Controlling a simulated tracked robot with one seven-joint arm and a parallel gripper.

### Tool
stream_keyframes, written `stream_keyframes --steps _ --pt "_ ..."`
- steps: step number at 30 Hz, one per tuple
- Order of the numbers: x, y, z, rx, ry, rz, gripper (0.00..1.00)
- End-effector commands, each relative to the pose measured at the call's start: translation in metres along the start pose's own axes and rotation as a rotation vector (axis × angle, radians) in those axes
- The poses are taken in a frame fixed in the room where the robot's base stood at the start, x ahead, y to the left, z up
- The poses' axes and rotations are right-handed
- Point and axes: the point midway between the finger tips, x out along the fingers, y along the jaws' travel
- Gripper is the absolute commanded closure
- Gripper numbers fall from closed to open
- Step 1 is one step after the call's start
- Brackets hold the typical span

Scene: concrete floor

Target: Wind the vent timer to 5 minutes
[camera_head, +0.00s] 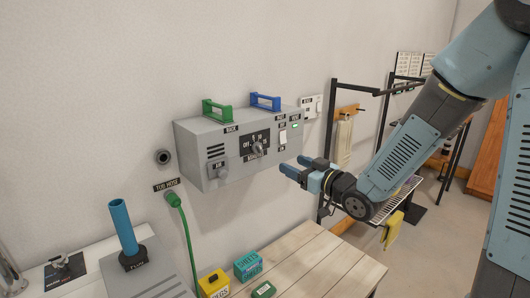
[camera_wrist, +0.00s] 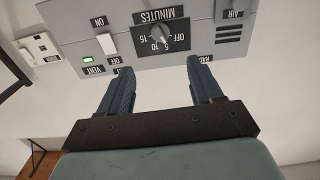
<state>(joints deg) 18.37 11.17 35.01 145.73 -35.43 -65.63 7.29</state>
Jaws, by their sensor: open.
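The vent timer is a grey knob (camera_head: 257,149) on a black dial plate (camera_head: 249,141) marked OFF, 5, 10 and 15, on the front of a grey wall box (camera_head: 194,139). In the wrist view, upside down, the knob (camera_wrist: 163,33) shows above the fingers with the word MINUTES beside it. I cannot tell exactly which mark it points at. My gripper (camera_head: 294,165) is open and empty, to the right of the knob in the head view and apart from it. In the wrist view the knob lies beyond the gap between the fingertips (camera_wrist: 160,74).
A wooden table (camera_head: 315,262) with small boxes stands below. A green hose (camera_head: 187,230) hangs left.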

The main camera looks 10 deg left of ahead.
Motion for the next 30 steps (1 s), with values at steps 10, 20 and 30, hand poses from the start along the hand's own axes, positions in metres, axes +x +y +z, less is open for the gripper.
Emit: stream_keyframes --steps 10,20,30 --pt "0.027 -0.001 0.0 0.015 0.001 -0.003 0.35" --pt "0.086 -0.001 -0.001 0.016 0.002 -0.003 0.35" --pt "0.13 -0.001 -0.001 0.013 0.002 -0.001 0.35"
